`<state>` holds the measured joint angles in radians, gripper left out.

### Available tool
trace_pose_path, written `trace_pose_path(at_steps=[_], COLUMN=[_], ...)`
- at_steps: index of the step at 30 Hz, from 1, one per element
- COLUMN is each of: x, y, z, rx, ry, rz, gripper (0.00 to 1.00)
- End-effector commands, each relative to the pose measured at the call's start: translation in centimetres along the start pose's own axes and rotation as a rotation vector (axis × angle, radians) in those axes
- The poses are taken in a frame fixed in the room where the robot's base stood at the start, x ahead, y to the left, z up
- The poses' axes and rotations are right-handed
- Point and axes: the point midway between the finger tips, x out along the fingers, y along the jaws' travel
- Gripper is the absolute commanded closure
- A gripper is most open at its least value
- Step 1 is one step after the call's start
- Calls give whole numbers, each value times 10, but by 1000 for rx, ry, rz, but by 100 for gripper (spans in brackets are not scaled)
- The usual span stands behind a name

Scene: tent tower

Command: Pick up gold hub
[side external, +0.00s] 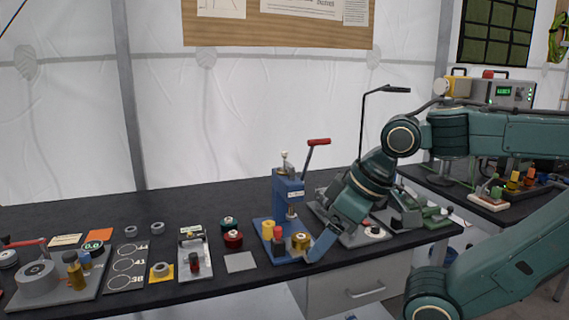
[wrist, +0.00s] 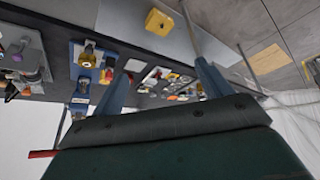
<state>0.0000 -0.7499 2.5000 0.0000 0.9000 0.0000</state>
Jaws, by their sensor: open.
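A gold hub (side external: 301,241) stands at the right end of the blue press base in the side view. In the side view, my gripper (side external: 322,243) is low over the table, just right of the gold hub. One finger overlaps the hub's edge in the picture, and I cannot tell whether they touch.
The blue press (side external: 288,195) with a red-handled lever rises behind the hub. A yellow piece (side external: 267,228) and a red-topped piece (side external: 278,234) stand just left of it. Red and green spools (side external: 232,238) and a grey square (side external: 240,262) lie further left. The table's front edge is close.

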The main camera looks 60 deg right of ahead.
Motion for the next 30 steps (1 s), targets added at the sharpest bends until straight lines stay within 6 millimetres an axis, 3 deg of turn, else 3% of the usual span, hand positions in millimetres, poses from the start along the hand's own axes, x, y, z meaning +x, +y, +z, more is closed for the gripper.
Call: trace_pose_path(at_steps=[8, 14, 30], x=[1, 7, 47], y=[4, 16, 82], z=[-5, -22, -82], rx=[-31, -144, -661], ry=[-8, -41, -243], rz=[11, 44, 133], gripper=[23, 23, 23])
